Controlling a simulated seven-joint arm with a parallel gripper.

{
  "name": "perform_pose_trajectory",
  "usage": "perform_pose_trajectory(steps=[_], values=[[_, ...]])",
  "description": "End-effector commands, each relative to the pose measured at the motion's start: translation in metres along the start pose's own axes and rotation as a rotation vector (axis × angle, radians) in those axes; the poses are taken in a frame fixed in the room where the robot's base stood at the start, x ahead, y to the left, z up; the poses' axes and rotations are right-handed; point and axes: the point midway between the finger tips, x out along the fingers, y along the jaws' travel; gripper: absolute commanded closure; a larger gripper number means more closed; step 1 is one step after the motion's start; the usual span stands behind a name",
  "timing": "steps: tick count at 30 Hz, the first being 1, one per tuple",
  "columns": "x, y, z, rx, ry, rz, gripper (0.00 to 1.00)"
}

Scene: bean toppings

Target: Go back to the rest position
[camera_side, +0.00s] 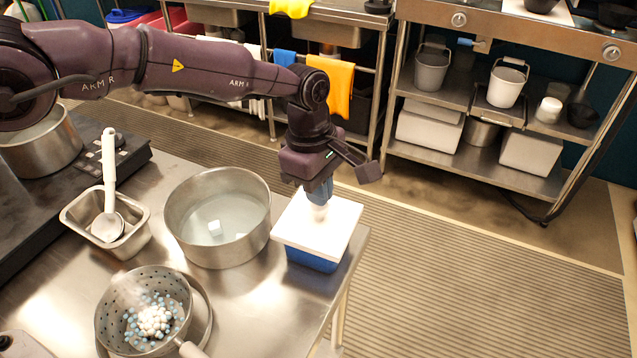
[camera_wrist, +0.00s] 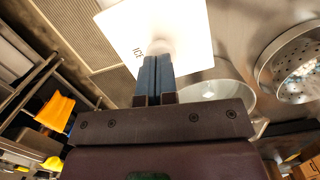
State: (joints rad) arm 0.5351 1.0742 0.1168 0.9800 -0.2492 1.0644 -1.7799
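My gripper (camera_side: 320,200) points down just above the white lid (camera_side: 340,232) of a blue box (camera_side: 312,260) at the table's right corner. In the wrist view my two blue fingers (camera_wrist: 156,60) lie side by side, closed together. A pale knob stands on the lid right at the fingertips; whether they touch it I cannot tell. The lid lies flat over the box, and it also shows in the wrist view (camera_wrist: 195,40) with dark lettering. What is inside the box is hidden.
A steel pot (camera_side: 178,235) of water with pale cubes stands just left of the box. A steaming colander (camera_side: 104,325) with white and blue beads sits in front. A small pan (camera_side: 72,215) holds a white spoon (camera_side: 109,170). Steel shelves (camera_side: 520,175) stand behind; the striped floor mat is clear.

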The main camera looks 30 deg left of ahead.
Motion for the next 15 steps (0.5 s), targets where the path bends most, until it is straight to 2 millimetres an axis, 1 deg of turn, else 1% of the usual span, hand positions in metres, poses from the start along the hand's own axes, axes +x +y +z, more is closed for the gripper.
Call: perform_pose_trajectory(steps=[8, 15], values=[[0.0086, -0.0001, -0.0010, 0.000, 0.000, -0.001, 1.00], [0.0082, -0.0001, -0.0010, 0.000, 0.000, -0.001, 1.00]])
